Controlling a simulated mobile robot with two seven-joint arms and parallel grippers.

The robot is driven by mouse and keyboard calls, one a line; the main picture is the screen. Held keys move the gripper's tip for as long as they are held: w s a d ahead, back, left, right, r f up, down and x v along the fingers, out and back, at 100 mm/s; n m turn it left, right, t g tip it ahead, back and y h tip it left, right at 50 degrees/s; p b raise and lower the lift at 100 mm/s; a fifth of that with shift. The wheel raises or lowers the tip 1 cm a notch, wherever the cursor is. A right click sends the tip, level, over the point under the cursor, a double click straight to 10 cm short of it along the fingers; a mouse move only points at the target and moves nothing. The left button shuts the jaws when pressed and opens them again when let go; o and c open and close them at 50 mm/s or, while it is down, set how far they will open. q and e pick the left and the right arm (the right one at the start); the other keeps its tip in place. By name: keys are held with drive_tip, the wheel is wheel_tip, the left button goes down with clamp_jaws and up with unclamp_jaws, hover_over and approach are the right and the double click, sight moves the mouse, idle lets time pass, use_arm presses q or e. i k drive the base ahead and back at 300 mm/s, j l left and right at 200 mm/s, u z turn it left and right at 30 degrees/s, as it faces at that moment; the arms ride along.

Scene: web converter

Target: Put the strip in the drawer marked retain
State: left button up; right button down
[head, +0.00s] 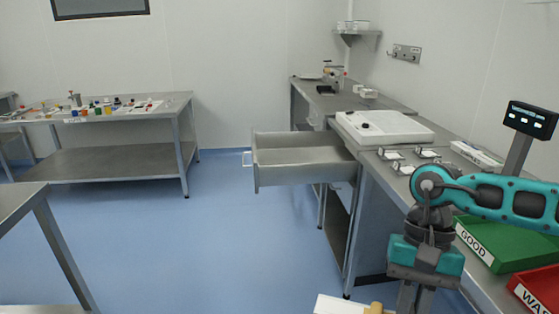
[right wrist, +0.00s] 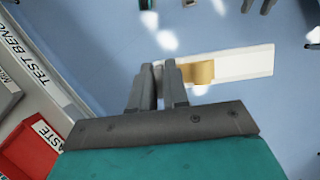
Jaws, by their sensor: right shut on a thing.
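The strip (head: 336,305) is white with a tan band around it, partly cut off at the bottom of the head view. It also shows in the right wrist view (right wrist: 245,63), reaching right from the fingers over the blue floor. My right gripper (right wrist: 170,73) is shut on its left end, next to the tan band. A grey metal drawer (head: 300,175) stands pulled open to the left from the right-hand bench, with its handle on the left; it looks empty. No retain marking is readable on it. My left gripper is not in view.
A green GOOD tray (head: 506,246) and a red WASTE tray (head: 543,283) sit on the right bench. A white flat unit (head: 385,128) lies beyond them. A table (head: 110,117) with small items stands at the back left. The floor between is clear.

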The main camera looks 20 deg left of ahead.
sight(302, 154)
drive_tip(key=i+j+u, duration=0.2)
drive_tip(key=u, duration=0.25)
drive_tip(key=i+u, duration=0.6)
drive_tip(key=i, duration=0.45)
drive_tip(key=i+l, duration=0.1)
drive_tip(key=i, duration=0.45)
drive_tip(key=i+u, duration=0.4)
drive_tip(key=i, duration=0.7)
drive_tip(key=i+j+z, duration=0.1)
drive_tip(key=i+z, duration=0.25)
drive_tip(key=i+j+z, duration=0.2)
drive_tip(key=i+z, duration=0.15)
drive_tip(key=i, duration=0.2)
drive_tip(key=i+z, duration=0.1)
drive_tip(key=z, duration=0.35)
drive_tip(key=j+z, duration=0.1)
drive_tip(key=z, duration=0.3)
drive_tip(key=i+j+z, duration=0.1)
drive_tip(key=z, duration=0.35)
drive_tip(key=j+z, duration=0.1)
drive_tip(key=z, duration=0.35)
